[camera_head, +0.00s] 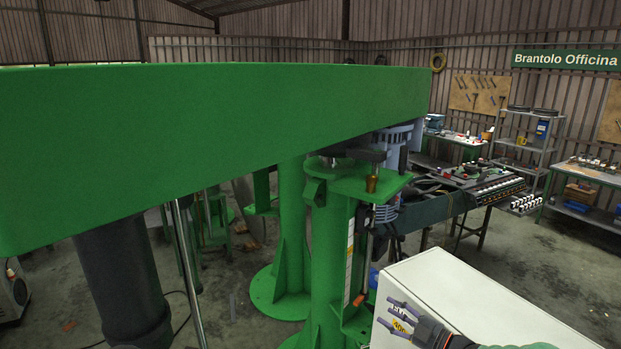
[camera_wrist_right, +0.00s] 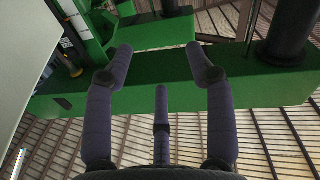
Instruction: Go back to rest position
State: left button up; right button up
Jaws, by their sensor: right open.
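My right gripper (camera_head: 395,318) shows at the bottom right of the head view, in front of the white box. Its purple fingers point left, spread and empty. In the right wrist view my right gripper (camera_wrist_right: 160,60) has its fingers apart with nothing between them. The green disperser (camera_head: 220,130) fills the left and middle of the head view, with its long beam across the top. The green beam also crosses the right wrist view (camera_wrist_right: 260,85), beyond the fingers. My left gripper is not in view.
A white box (camera_head: 470,290) stands at the lower right, close by my right gripper. A workbench (camera_head: 480,187) with tools is behind. Bare floor lies at the right.

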jog(key=s+a+f+m+g+h+b, duration=0.1)
jog(key=s+a+f+m+h+b, duration=0.2)
jog(key=f, duration=0.9)
jog(key=s+a+f+m+g+h+b, duration=0.1)
jog(key=s+f+m+h+b, duration=0.3)
jog(key=f, duration=0.8)
jog(key=s+a+f+m+h+b, duration=0.15)
jog(key=a+f+m+b, duration=0.35)
jog(key=f, duration=0.7)
jog(key=s+a+f+m+g+b, duration=0.1)
jog(key=s+f+g+b, duration=0.4)
jog(key=s+f, duration=0.6)
jog(key=s+a+f+m+g+b, duration=0.2)
jog(key=s+f+g+b, duration=0.3)
jog(key=s+f, duration=0.6)
jog(key=s+h, duration=0.1)
jog(key=s, duration=0.6)
jog(key=shift+s+a+m+b, duration=0.25)
jog(key=shift+s+m+b, duration=0.05)
jog(key=shift+m+b, duration=0.1)
